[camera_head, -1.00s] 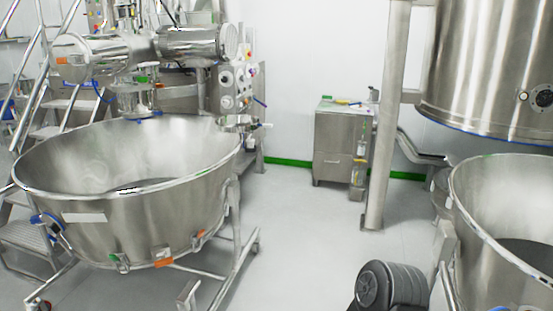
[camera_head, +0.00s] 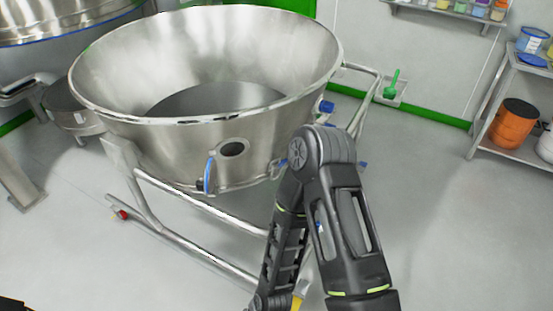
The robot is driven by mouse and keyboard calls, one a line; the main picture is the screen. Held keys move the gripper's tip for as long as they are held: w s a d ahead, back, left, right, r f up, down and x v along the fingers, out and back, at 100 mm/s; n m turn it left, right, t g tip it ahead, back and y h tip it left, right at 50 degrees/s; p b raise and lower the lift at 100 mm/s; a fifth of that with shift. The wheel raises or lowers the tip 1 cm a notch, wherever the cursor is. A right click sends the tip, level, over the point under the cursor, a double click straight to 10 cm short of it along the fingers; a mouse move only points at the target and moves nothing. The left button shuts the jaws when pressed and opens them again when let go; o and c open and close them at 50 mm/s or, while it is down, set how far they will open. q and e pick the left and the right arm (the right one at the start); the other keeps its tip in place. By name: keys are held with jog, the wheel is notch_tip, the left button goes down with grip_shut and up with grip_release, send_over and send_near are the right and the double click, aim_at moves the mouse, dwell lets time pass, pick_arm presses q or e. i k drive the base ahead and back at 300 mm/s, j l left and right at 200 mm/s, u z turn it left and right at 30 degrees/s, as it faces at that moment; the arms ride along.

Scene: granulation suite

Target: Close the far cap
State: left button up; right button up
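A large steel bowl (camera_head: 150,135) stands on a tubular frame in the upper middle. A round, dark port (camera_head: 232,148) shows in its near wall. A blue-edged flap (camera_head: 208,173), perhaps a cap, stands out just left of this port. Neither gripper's fingertips show.
The frame's steel rails (camera_head: 205,208) cross the floor in front of me. A shelf rack at right holds an orange bucket (camera_head: 512,124). A green-handled tool (camera_head: 391,84) stands by the back wall. The floor at right is clear.

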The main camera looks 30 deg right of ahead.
aim_at(206, 185)
jog(key=i+j+z, duration=0.2)
jog(key=j+z, duration=0.15)
jog(key=i+j+z, duration=0.2)
jog(key=j+z, duration=0.15)
jog(key=i+j+z, duration=0.1)
jog(key=j+z, duration=0.65)
jog(key=j, duration=0.15)
jog(key=i+j+z, duration=0.1)
jog(key=z, duration=0.25)
jog(key=i, duration=0.1)
